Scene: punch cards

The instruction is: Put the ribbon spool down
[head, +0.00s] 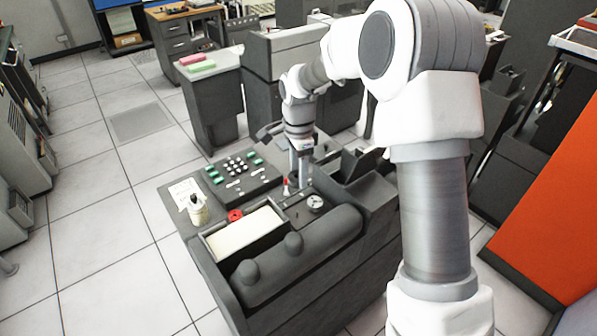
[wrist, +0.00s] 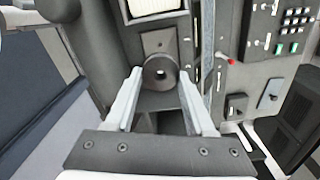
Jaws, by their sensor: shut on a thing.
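The ribbon spool (wrist: 161,72) is a small dark disc with a pale centre hole. In the wrist view it sits between the tips of my gripper (wrist: 160,82), which is shut on it. Behind it lies a dark plate (wrist: 157,42) with a small hole; I cannot tell whether the spool touches it. In the head view my gripper (head: 302,180) points down over the deck of the grey card machine (head: 345,235). A round pale-topped disc (head: 315,203) shows just below it; I cannot tell whether this is the same spool.
A card hopper (head: 245,233) and a red round piece (head: 235,215) lie front left of my gripper. A keyboard (head: 238,172) with green keys is to the left, with a small pale container (head: 197,212) at the edge. A small red-tipped lever (wrist: 230,60) stands near my gripper.

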